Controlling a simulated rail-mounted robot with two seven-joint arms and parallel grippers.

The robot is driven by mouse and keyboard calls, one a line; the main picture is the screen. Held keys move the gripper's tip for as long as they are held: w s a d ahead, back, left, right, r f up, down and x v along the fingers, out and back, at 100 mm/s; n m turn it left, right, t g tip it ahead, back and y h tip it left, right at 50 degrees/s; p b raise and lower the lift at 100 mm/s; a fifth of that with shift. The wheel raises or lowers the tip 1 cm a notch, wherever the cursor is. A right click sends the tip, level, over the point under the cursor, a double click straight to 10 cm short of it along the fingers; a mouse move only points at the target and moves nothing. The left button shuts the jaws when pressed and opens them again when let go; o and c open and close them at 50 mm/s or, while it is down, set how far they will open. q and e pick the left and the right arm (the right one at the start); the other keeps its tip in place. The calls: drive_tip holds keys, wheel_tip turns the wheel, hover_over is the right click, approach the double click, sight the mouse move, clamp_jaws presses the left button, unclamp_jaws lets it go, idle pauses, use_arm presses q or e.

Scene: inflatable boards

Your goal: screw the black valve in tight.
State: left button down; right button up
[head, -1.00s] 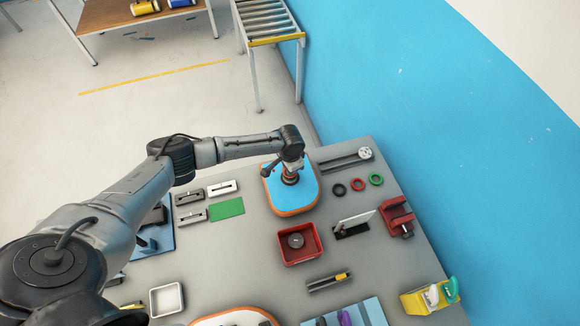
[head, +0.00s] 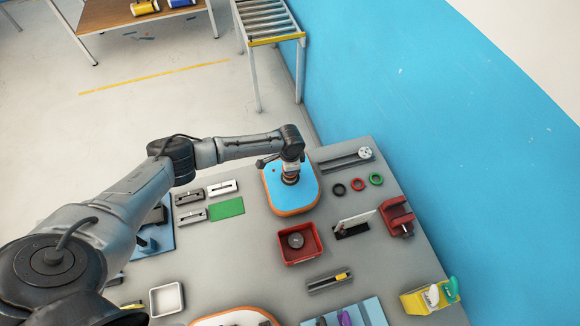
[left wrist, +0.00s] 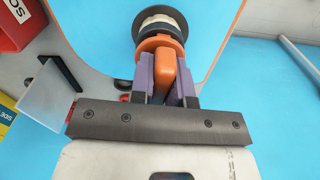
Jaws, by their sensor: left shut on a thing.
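The blue inflatable board (head: 308,197) with an orange rim lies at the far side of the grey table. My left gripper (head: 290,177) is over it, pointing down. In the left wrist view its purple-padded fingers (left wrist: 164,68) are shut on the orange handle of a valve tool (left wrist: 165,62). The tool's orange head sits at the black valve (left wrist: 161,30), a round black part with a pale centre on the board (left wrist: 205,65). The fingers and tool hide part of the valve, so its thread and seating cannot be seen. My right gripper is not in view.
A red tray (head: 283,247) with a grey disc stands in front of the board. Black, red and green rings (head: 375,179) and a red clamp (head: 396,216) lie to the right. A green pad (head: 228,208) and grey blocks are left.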

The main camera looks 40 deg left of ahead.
use_arm(q)
drive_tip(key=m, duration=0.3)
drive_tip(key=shift+m, duration=0.3)
drive_tip(key=shift+m+b, duration=0.3)
drive_tip(key=shift+m, duration=1.4)
drive_tip(key=shift+m, duration=1.7)
